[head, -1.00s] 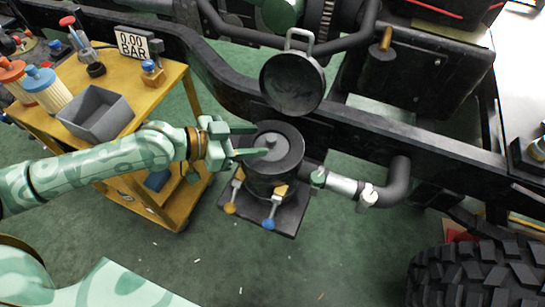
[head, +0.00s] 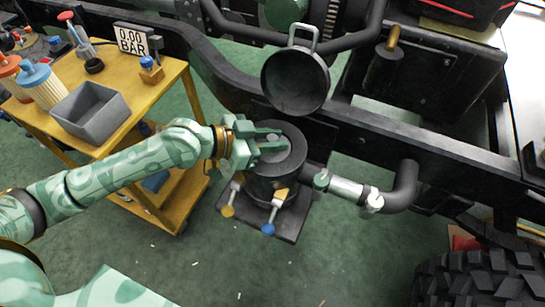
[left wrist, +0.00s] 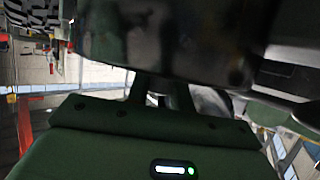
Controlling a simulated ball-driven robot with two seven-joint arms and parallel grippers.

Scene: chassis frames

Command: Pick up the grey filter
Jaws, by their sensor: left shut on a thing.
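The grey filter (head: 273,156) sits in the round black housing (head: 296,164) in the middle of the head view, with its top partly covered by my fingers. My left gripper (head: 272,145) reaches in from the left over the open housing and is shut on the filter's top. The round black lid (head: 296,84) is swung open behind the housing. In the left wrist view, a dark curved body (left wrist: 170,40) fills the top, and the fingers (left wrist: 160,95) reach up behind it; the grip is hidden there. My right gripper is not in view.
A yellow cart (head: 172,84) at left holds a grey bin (head: 90,112), a blue-capped filter (head: 44,86) and a 0.00 BAR display (head: 131,41). Clamp bolts (head: 272,215) hang below the housing. A black chassis rail (head: 420,150) and a pipe (head: 402,188) run to the right.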

